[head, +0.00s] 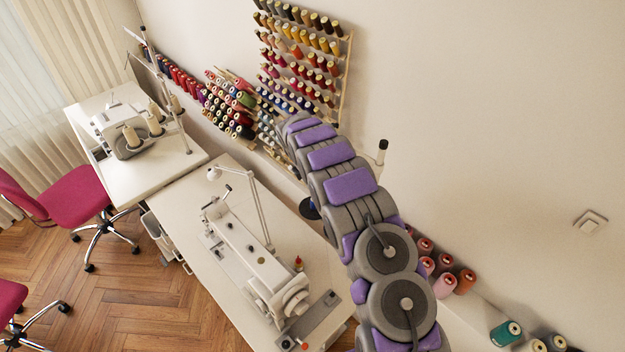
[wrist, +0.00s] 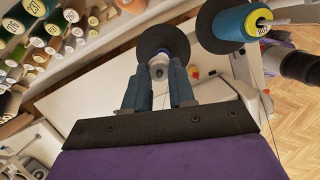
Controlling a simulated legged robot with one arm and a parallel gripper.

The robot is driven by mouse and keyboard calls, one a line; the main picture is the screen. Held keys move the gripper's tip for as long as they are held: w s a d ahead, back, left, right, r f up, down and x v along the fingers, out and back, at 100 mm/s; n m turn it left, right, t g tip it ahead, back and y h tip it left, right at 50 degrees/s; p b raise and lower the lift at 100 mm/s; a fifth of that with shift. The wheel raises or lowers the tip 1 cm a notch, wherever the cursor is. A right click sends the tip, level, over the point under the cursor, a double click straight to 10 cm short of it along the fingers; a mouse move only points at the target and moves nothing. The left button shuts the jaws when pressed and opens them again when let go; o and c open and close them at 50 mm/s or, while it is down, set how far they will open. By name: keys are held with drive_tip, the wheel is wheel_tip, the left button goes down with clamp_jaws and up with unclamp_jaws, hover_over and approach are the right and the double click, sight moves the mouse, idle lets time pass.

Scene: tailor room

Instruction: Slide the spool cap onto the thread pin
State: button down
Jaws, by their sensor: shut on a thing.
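My gripper (wrist: 158,82) shows in the wrist view, its two blue-grey fingers shut on a small whitish piece, seemingly the spool cap (wrist: 159,70). Just beyond it in the picture is a round black disc (wrist: 147,38) with a pale blue-white centre. The thread pin is not clearly visible there; the cap and fingers cover that area. I cannot tell whether the cap touches a pin or is around one. To the right, a teal spool with a yellow end (wrist: 240,22) sits at another black disc. In the head view my arm hides my gripper; a dark disc (head: 309,209) shows beside it.
A white sewing machine (head: 250,255) and lamp (head: 214,173) stand on the near table (head: 180,215). A wall rack of spools (head: 300,55) is at the back. Loose spools (head: 445,285) line the lower right. Numbered spools (wrist: 38,40) fill the wrist view's left.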

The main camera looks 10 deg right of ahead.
drive_tip(key=shift+f+b, duration=0.55)
drive_tip(key=shift+f, duration=2.25)
drive_tip(key=c, duration=0.9)
unclamp_jaws()
drive_tip(key=shift+o, duration=0.2)
drive_tip(key=w+b+v, duration=0.1)
drive_tip(key=v, duration=1)
drive_tip(key=shift+s+a+r, duration=0.2)
drive_tip(key=shift+s+r, duration=0.2)
drive_tip(key=shift+s, duration=0.05)
